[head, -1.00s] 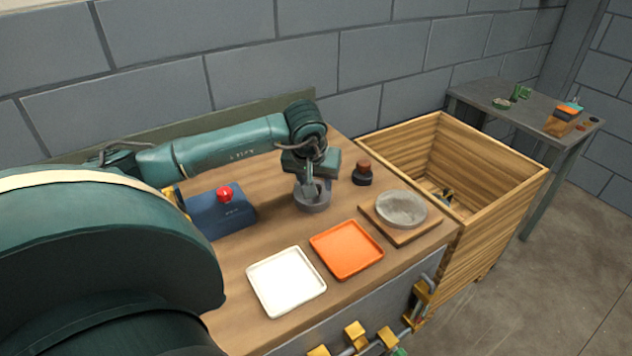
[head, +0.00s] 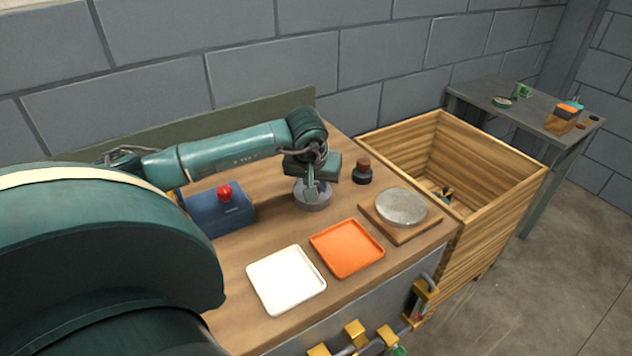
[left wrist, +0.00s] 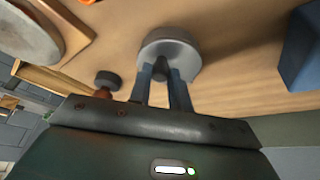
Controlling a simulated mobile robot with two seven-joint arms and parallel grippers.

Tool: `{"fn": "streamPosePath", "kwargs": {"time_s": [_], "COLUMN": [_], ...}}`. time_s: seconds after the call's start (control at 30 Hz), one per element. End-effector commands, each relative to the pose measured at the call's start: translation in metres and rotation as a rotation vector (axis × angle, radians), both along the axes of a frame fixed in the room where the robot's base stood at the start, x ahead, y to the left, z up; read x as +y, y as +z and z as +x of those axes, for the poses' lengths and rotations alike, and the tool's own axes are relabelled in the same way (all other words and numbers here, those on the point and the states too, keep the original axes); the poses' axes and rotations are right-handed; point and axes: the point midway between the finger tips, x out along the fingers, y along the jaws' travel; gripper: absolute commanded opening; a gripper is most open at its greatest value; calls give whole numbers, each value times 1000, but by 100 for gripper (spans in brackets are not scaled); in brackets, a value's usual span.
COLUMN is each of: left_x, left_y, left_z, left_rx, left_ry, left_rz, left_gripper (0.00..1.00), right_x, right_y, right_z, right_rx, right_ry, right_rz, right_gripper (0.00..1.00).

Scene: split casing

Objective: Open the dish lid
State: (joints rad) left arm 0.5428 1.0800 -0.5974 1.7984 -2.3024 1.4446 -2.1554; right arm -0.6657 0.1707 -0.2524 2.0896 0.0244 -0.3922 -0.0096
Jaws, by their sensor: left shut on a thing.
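The dish with its grey lid (head: 313,200) stands on the wooden bench, left of a dark knob-topped piece. In the left wrist view the round grey lid (left wrist: 184,48) shows from above, with a dark knob (left wrist: 160,70) at its near side. My left gripper (head: 312,190) reaches down over the dish. Its two fingers (left wrist: 160,82) are shut on the lid's knob, one on each side. The lid looks seated on the dish; any gap under it is too small to tell. My right gripper is not in view.
A white tray (head: 286,280) and an orange tray (head: 346,248) lie in front. A grey round piece (head: 401,207) sits on a wooden board at right. A blue box with a red button (head: 225,193) stands at left. A wooden crate (head: 500,190) stands beyond the bench.

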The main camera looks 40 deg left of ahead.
Motion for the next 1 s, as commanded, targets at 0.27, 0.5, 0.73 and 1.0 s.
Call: {"fn": "streamPosePath", "kwargs": {"time_s": [0.27, 0.5, 0.73, 1.0], "left_x": [0, 2, 9, 23], "left_y": [0, 2, 10, 22], "left_z": [0, 0, 2, 7], "left_rx": [0, 7, 38, 101], "left_ry": [0, 1, 4, 9], "left_rz": [1, -18, -117, -338], "left_gripper": [0, 0, 0, 0], "right_x": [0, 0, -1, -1], "right_y": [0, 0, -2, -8], "right_z": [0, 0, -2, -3], "right_rx": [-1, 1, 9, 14], "right_ry": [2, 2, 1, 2], "right_rz": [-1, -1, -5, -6], "right_gripper": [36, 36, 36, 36]}}
